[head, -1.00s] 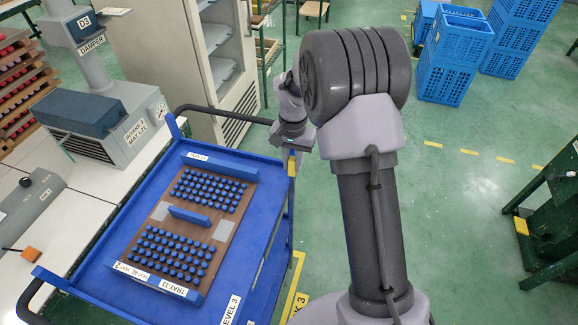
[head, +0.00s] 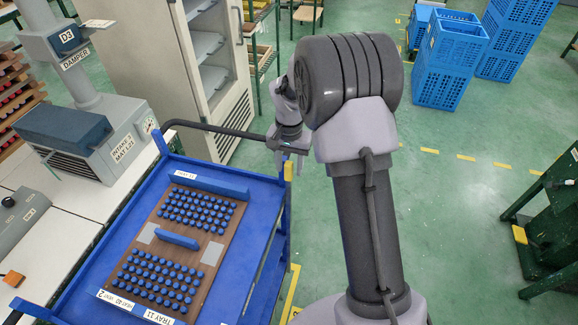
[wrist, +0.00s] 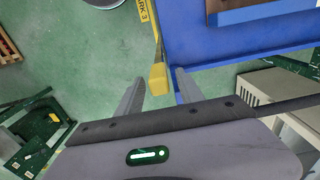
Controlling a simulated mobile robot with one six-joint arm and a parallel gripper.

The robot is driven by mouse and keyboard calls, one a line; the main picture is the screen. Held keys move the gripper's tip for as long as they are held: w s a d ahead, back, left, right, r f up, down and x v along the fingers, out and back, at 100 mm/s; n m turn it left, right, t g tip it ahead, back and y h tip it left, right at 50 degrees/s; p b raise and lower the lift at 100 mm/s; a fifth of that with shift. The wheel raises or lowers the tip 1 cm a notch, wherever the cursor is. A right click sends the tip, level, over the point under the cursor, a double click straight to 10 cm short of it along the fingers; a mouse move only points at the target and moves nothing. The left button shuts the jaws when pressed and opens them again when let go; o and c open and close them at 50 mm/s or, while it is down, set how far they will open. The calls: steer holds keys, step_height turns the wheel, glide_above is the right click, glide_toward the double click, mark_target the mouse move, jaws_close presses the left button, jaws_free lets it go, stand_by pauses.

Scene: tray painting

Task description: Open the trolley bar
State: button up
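The blue trolley (head: 262,190) stands left of my arm, and its corner fills the upper right of the wrist view (wrist: 230,48). A bar with a yellow end (head: 289,170) is at the trolley's right corner. In the wrist view the yellow bar (wrist: 158,78) lies between my finger lines, apart from both fingers as far as I can tell. My gripper (head: 290,168) is open above this corner, fingers pointing down. Its two spread fingers (wrist: 160,84) show in the wrist view with nothing gripped.
A brown tray (head: 146,236) of several blue-topped pieces lies on the trolley. A black handle (head: 215,128) curves along the trolley's far end. A grey cabinet (head: 160,70) stands behind. Blue crates (head: 450,62) stand back right.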

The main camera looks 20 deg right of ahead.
steer(key=shift+a, duration=0.1)
step_height(320, 180, up, 18)
steer(key=p, duration=0.5)
steer(key=shift+f, duration=0.25)
